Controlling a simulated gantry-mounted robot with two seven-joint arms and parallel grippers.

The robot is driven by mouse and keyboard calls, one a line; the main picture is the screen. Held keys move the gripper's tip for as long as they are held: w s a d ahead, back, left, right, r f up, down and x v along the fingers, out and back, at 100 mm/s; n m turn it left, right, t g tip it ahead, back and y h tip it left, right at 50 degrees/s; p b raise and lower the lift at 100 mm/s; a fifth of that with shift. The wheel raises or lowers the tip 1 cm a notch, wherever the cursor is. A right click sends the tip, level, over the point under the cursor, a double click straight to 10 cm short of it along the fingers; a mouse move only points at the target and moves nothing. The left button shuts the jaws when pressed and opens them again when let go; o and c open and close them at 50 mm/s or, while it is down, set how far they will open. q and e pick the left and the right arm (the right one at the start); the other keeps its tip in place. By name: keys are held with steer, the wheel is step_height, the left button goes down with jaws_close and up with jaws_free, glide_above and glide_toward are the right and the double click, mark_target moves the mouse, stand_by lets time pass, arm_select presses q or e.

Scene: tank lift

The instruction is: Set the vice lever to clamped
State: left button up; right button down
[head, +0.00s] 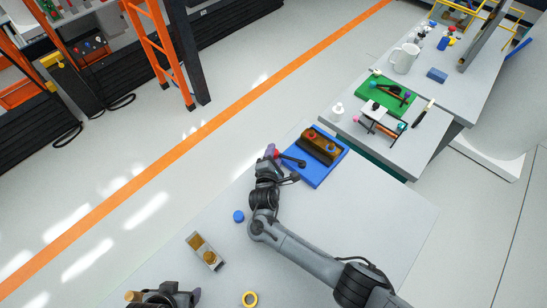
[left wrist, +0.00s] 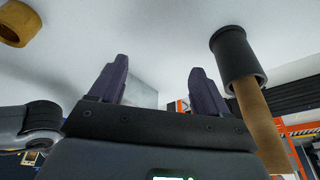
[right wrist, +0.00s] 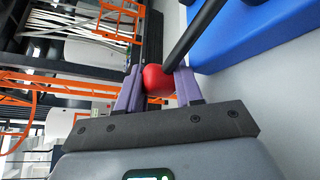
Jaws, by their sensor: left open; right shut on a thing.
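The vice (head: 319,146) is a brown and dark body on a blue base (head: 318,174) at the table's far edge. Its dark lever (head: 293,162) reaches left toward my right gripper (head: 271,153). In the right wrist view, the lever (right wrist: 195,32) ends in a red ball knob (right wrist: 156,80), and my right gripper (right wrist: 160,88) is shut on this knob. The blue base (right wrist: 250,32) is beside it. My left gripper (left wrist: 158,82) is open with nothing between its fingers, low over the near left of the table; it is partly cut off in the head view.
A metal and brown block (head: 204,251), a blue disc (head: 239,216) and a yellow ring (head: 250,298) lie on the table. A dark-ended wooden rod (left wrist: 262,120) is beside my left gripper. A second table (head: 400,150) with small items stands behind right. The table's right part is clear.

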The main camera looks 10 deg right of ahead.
arm_select(q)
steer(key=shift+a+f+b, duration=0.1)
steer(key=shift+f+b, duration=0.35)
steer(key=shift+f, duration=0.2)
arm_select(e)
steer(key=shift+w+d+r+m+h, duration=0.15)
steer(key=shift+w+d+m+h, duration=0.05)
steer(key=shift+w+m+h, duration=0.35)
steer(key=shift+h, duration=0.25)
steer(key=c, duration=1)
jaws_free()
steer(key=shift+r, duration=0.1)
arm_select(q)
steer(key=shift+w+d, duration=0.1)
steer(key=shift+d, duration=0.15)
arm_select(e)
steer(key=shift+o, duration=1)
steer(key=shift+d, duration=0.15)
arm_select(q)
steer(key=shift+a, duration=0.1)
arm_select(e)
steer(key=shift+f, duration=0.25)
arm_select(q)
steer(key=shift+r, duration=0.1)
